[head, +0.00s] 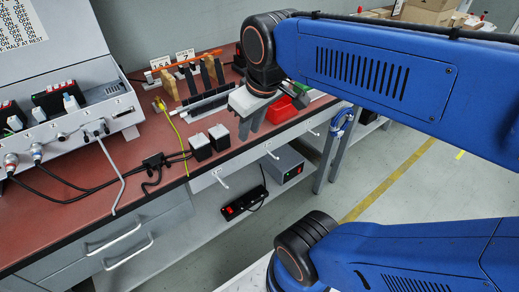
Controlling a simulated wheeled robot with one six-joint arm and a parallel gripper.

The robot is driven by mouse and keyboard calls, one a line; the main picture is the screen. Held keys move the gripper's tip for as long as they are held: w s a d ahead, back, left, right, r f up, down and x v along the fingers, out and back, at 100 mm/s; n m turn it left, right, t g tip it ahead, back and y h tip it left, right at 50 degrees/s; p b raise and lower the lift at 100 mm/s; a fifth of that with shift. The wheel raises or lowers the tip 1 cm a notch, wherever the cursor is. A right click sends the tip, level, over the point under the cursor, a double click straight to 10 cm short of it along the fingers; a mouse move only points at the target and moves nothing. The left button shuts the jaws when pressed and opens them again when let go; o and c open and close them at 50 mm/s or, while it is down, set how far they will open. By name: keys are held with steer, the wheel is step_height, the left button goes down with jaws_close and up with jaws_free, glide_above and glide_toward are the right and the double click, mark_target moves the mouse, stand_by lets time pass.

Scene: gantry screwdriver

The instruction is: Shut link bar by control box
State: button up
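The control box (70,128) is the large light-grey case at the left on the red-brown bench, with its lid up. A thin grey bent bar (112,160) runs from a small fitting on the case's front face down over the bench to its front edge. It looks like the link bar, and it stands out from the case. My gripper (252,127) is over the bench to the right of the case, well apart from the bar. Its two grey fingers point down with a gap between them, and I see nothing held. The bench just behind the fingers is partly hidden.
Two dark blocks with white tops (209,142) stand left of my gripper. Floor (400,185) is clear at right.

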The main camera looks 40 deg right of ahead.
steer(key=s+f+m+t, duration=0.1)
steer(key=s+f+m, duration=0.1)
steer(key=f, duration=0.3)
steer(key=shift+s, duration=0.9)
steer(key=shift+d, duration=0.1)
steer(key=shift+w+r, duration=0.1)
steer(key=shift+r, duration=0.05)
jaws_close()
steer(key=w+a+r+g, duration=0.1)
steer(key=w+r+g, duration=0.1)
steer(key=w+r, duration=1.55)
steer(key=w+a+r+g, duration=0.1)
steer(key=w+r, duration=0.1)
steer(key=w, duration=0.8)
steer(key=w+a+r+g, duration=0.1)
steer(key=w+r, duration=0.1)
steer(key=w, duration=0.9)
glide_above(191, 82)
steer(key=w, duration=0.3)
step_height(191, 82, down, 9)
